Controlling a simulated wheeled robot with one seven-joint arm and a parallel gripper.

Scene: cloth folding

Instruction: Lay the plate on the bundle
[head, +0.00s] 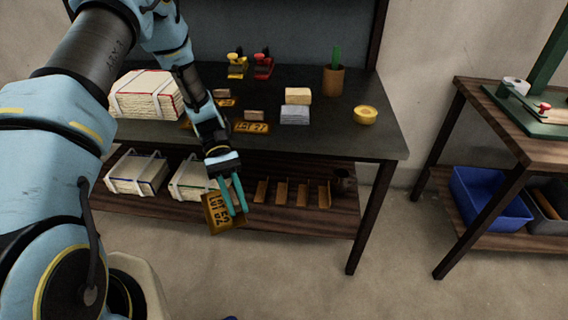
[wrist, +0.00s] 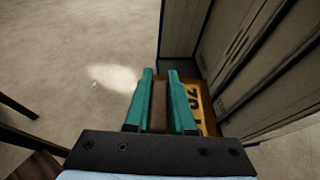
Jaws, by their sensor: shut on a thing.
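My gripper (head: 238,211) is shut on a yellow-brown lot plate (head: 214,213) with dark lettering. It holds the plate tilted in the air in front of the table's lower shelf. In the wrist view the teal fingers (wrist: 160,76) show, with part of the plate (wrist: 203,108) to their right. A large tied cloth bundle (head: 145,96) with a red edge lies on the table top at left, partly behind my arm. Two smaller tied bundles, one with a blue edge (head: 134,173) and one with a green edge (head: 190,181), lie on the lower shelf.
The dark table top (head: 330,140) holds another lot plate (head: 252,128), blocks (head: 297,96), a yellow tape roll (head: 365,114), a brown cup (head: 333,80) and red and yellow stamps (head: 263,66). Upright brown dividers (head: 281,192) stand on the lower shelf. A side table (head: 520,140) is at right.

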